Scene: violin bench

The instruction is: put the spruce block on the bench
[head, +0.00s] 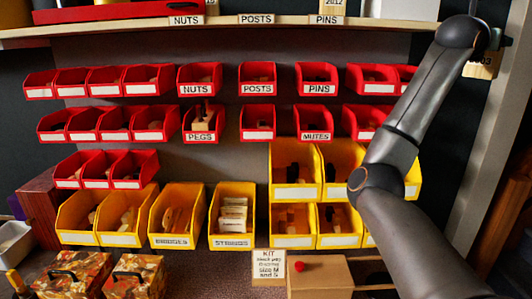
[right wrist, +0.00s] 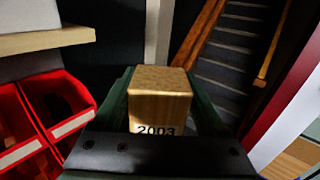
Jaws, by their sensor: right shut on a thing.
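The spruce block, a pale wooden block marked 2003, is between the fingers of my right gripper (right wrist: 160,100) in the right wrist view; the block (right wrist: 160,82) fills the gap between them. In the head view my right arm reaches up to the upper right, where the block (head: 481,68) shows beside the right end of the shelf, high above the bench. My right gripper (head: 496,42) is partly hidden there. The bench (head: 212,272) is the dark surface along the bottom. My left gripper is not in view.
Red bins (head: 257,78) and yellow bins (head: 232,214) line the back wall. A shelf (head: 225,27) runs above, with another block marked 2012 (head: 331,7). Patterned boxes (head: 135,275), a kit card (head: 269,264) and a wooden box (head: 320,276) stand on the bench. Bare bench shows between them.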

